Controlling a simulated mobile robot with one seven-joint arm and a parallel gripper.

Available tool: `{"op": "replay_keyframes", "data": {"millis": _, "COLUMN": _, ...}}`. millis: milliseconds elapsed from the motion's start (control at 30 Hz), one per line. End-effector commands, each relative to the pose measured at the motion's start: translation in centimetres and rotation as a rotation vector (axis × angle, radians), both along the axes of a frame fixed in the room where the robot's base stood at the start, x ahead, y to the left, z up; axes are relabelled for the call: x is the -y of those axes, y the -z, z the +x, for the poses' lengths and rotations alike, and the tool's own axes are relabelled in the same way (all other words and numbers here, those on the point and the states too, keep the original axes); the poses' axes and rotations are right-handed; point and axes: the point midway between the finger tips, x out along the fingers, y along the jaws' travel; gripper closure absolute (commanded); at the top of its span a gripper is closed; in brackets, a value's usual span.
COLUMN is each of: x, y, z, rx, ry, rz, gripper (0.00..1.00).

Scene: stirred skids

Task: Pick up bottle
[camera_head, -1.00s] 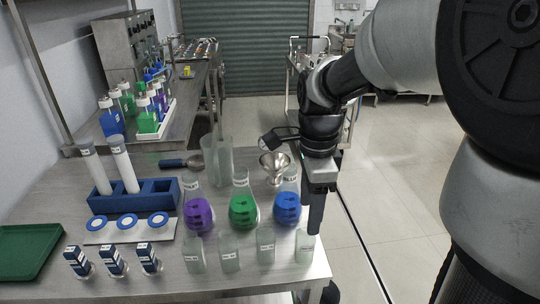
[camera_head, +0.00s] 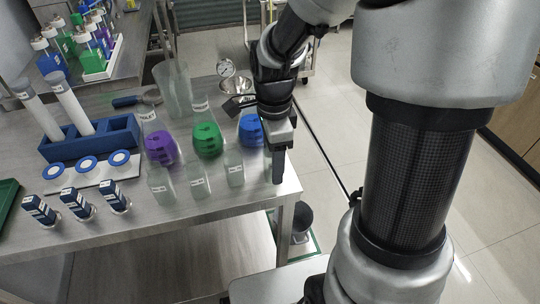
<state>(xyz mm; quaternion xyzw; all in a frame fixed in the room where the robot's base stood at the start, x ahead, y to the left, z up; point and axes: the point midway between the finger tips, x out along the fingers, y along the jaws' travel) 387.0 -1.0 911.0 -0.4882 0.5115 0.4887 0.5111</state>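Small clear labelled bottles stand upright in a row near the table's front edge: a left one (camera_head: 161,186), a middle one (camera_head: 197,181) and a right one (camera_head: 234,168). My gripper (camera_head: 277,165) points down at the right end of this row, by the table's right front corner. A dark finger shows there. The spot where another clear bottle stood is mostly hidden by the gripper, so I cannot tell whether it is between the fingers. The finger gap is not visible.
Flasks with purple (camera_head: 160,149), green (camera_head: 207,140) and blue (camera_head: 250,131) liquid stand close behind the row. A metal funnel (camera_head: 236,87), a blue rack (camera_head: 90,138) with tubes and several dark-blue labelled vials (camera_head: 77,204) share the table (camera_head: 150,225). Floor lies open to the right.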

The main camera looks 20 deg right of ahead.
Motion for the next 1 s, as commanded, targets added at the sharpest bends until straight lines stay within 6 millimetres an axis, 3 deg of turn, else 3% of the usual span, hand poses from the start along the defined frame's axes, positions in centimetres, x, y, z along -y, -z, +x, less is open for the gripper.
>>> {"op": "replay_keyframes", "data": {"millis": 100, "x": 0.0, "y": -0.1, "z": 0.0, "rx": 0.000, "ry": 0.000, "rz": 0.000, "gripper": 0.44}}
{"op": "replay_keyframes", "data": {"millis": 367, "x": 0.0, "y": -0.1, "z": 0.0, "rx": 0.001, "ry": 0.000, "rz": 0.000, "gripper": 0.86}}
{"op": "replay_keyframes", "data": {"millis": 667, "x": 0.0, "y": -0.7, "z": 0.1, "rx": 0.003, "ry": 0.000, "rz": 0.000, "gripper": 0.87}}
{"op": "replay_keyframes", "data": {"millis": 1000, "x": 0.0, "y": -7.2, "z": 0.1, "rx": 0.006, "ry": 0.000, "rz": 0.000, "gripper": 0.87}}
